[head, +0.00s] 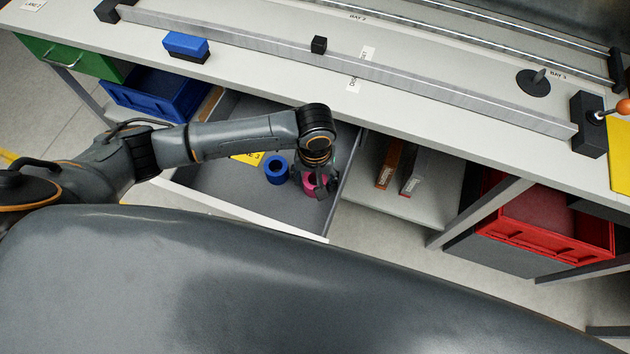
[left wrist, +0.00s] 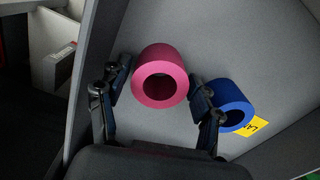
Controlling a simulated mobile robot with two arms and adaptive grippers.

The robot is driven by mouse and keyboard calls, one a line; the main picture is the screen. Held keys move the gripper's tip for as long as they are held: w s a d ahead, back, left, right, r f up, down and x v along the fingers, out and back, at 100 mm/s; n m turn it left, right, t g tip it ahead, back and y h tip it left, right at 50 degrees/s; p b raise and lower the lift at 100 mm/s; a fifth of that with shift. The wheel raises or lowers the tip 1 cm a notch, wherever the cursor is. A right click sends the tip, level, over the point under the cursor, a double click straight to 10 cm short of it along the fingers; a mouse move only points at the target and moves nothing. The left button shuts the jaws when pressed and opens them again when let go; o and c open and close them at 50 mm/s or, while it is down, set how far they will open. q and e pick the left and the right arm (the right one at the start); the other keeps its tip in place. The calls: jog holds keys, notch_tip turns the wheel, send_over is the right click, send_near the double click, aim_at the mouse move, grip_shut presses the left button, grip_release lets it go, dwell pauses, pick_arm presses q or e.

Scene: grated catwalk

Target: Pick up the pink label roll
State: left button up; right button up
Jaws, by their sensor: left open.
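The pink label roll (head: 309,184) stands in the open grey drawer (head: 215,172), partly hidden by my left gripper in the head view. In the left wrist view the pink roll (left wrist: 160,62) shows its round hole and lies between and just beyond the fingertips. My left gripper (left wrist: 158,98) is open, one finger on each side of the roll; I cannot tell whether they touch it. In the head view my left gripper (head: 317,183) reaches down into the drawer. My right gripper is not in view.
A blue roll (head: 275,170) stands close beside the pink one; it also shows beside a finger in the left wrist view (left wrist: 233,106). A yellow label (head: 246,158) lies in the drawer. The drawer's right wall (head: 345,185) is close to my gripper. The workbench (head: 270,75) overhangs behind.

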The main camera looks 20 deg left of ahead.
pick_arm(q)
jog(key=shift+f, duration=0.1)
jog(key=shift+c, duration=0.2)
jog(key=c, duration=0.9)
